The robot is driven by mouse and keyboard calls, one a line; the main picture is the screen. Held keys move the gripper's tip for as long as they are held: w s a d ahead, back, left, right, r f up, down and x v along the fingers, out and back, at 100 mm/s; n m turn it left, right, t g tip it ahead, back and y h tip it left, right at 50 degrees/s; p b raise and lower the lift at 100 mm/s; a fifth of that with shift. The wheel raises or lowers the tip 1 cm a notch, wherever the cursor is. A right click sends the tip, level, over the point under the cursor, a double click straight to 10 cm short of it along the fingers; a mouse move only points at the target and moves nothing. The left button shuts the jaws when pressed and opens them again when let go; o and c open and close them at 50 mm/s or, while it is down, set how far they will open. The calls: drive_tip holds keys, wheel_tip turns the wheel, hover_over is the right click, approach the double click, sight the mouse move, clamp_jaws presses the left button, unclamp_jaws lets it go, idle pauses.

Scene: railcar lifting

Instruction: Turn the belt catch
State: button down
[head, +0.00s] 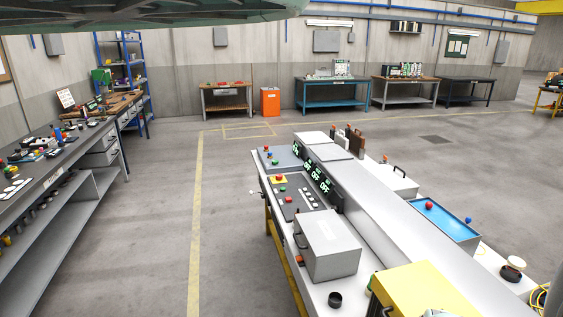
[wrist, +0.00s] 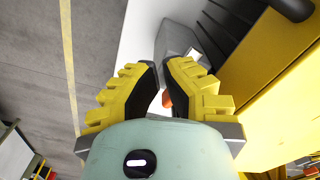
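My gripper (wrist: 160,66) shows in the wrist view, its yellow ribbed fingers with dark pads apart by a narrow gap and nothing clearly held. A small orange piece (wrist: 166,99) shows through the gap between the fingers; I cannot tell whether it touches them. I cannot make out the belt catch for certain in either view. In the head view a grey box (head: 332,247) with a black handle stands on the long bench, with a small orange-red piece (head: 299,260) at its left side. My gripper is not clearly seen in the head view.
A yellow box (head: 418,289) stands at the near end of the bench, beside a black cup (head: 335,299). A control panel (head: 298,197) with buttons and a blue tray (head: 443,219) are farther along. The floor left of the bench is clear.

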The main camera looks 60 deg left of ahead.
drive_tip(key=shift+w+a+f, duration=0.1)
drive_tip(key=shift+f, duration=0.05)
drive_tip(key=shift+w+a+b, duration=0.15)
drive_tip(key=shift+w+b, duration=0.25)
drive_tip(key=shift+w, duration=0.05)
drive_tip(key=shift+a, duration=0.1)
drive_tip(key=shift+w+a, duration=0.15)
drive_tip(key=shift+w, duration=0.05)
drive_tip(key=shift+w+a+b, duration=0.4)
drive_tip(key=shift+w, duration=0.05)
drive_tip(key=shift+d, duration=0.25)
drive_tip(key=shift+d, duration=0.4)
drive_tip(key=shift+b, duration=0.7)
idle(1.7)
